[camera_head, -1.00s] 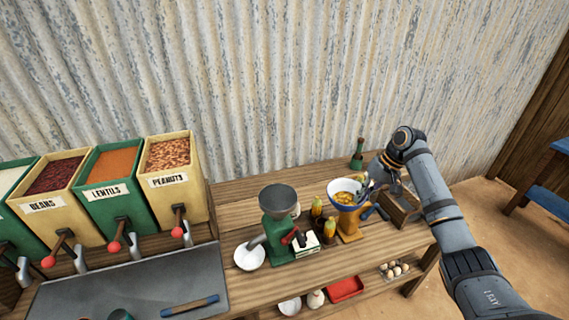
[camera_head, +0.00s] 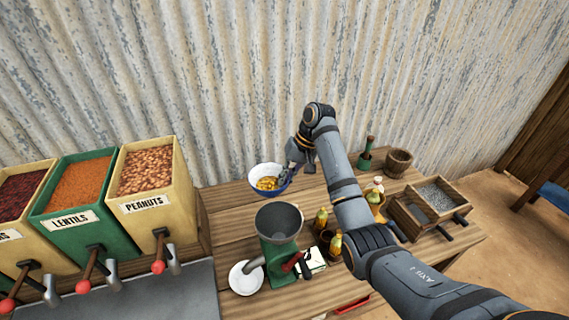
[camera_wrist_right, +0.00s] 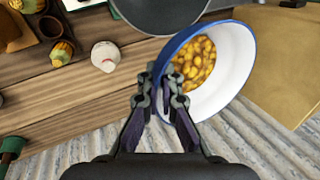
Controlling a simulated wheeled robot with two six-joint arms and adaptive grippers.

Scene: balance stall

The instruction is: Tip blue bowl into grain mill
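The blue bowl (camera_head: 269,180) is white inside with a blue outside and rim, and holds yellow-brown grain. My right gripper (camera_head: 291,171) is shut on its right rim and holds it just behind the grain mill. In the right wrist view the fingers (camera_wrist_right: 168,88) pinch the wall of the bowl (camera_wrist_right: 226,91), and the grain lies inside. The grain mill (camera_head: 281,235) is green with an open grey hopper, red-handled crank and a spout; its hopper (camera_wrist_right: 160,12) shows at the top of the right wrist view. My left gripper is not in view.
A white dish (camera_head: 246,277) stands at the mill's spout. Yellow-green corn-like items (camera_head: 321,218) stand right of the mill. A green bottle (camera_head: 366,153), a wooden pot (camera_head: 399,162) and a wooden box (camera_head: 432,205) are further right. Bins, including peanuts (camera_head: 149,183), stand left.

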